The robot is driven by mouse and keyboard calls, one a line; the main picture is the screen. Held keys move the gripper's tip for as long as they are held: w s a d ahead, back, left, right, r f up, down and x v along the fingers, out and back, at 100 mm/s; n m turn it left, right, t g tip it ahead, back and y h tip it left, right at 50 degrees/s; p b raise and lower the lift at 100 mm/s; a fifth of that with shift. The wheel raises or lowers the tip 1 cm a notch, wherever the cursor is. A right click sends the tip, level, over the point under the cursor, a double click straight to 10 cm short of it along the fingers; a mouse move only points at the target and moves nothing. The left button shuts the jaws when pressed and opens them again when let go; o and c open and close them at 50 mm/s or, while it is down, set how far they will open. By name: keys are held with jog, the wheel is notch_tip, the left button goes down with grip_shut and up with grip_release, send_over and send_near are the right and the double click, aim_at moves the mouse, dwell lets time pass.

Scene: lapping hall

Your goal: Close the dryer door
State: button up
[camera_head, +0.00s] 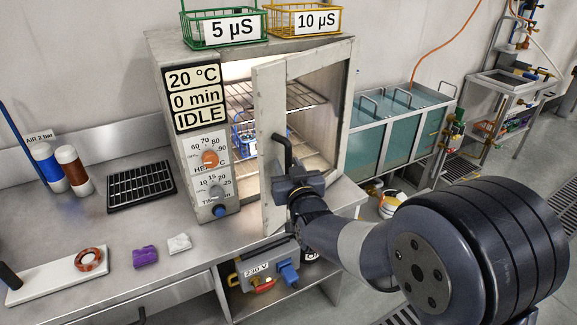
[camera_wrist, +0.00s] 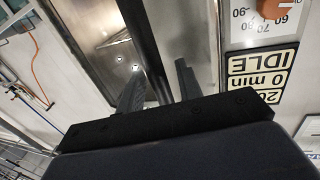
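The dryer (camera_head: 205,155) stands on the steel bench with a panel reading 20 °C, 0 min, IDLE. Its pale framed door (camera_head: 270,95) is ajar, swung out towards me at its left edge, with the lit inside showing through the gap. The black door handle (camera_head: 283,150) sits on the door's left stile; it also shows as a dark bar in the wrist view (camera_wrist: 146,45). My gripper (camera_head: 292,183) is at the handle's lower part. In the wrist view its fingers (camera_wrist: 158,90) are apart, with the bar between them; firm contact cannot be told.
Green (camera_head: 225,25) and yellow (camera_head: 305,19) wire baskets stand on the dryer. A blue basket (camera_head: 245,135) is inside. Glass-sided tanks (camera_head: 400,130) stand to the right.

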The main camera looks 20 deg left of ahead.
jog(key=shift+c, duration=0.5)
grip_shut()
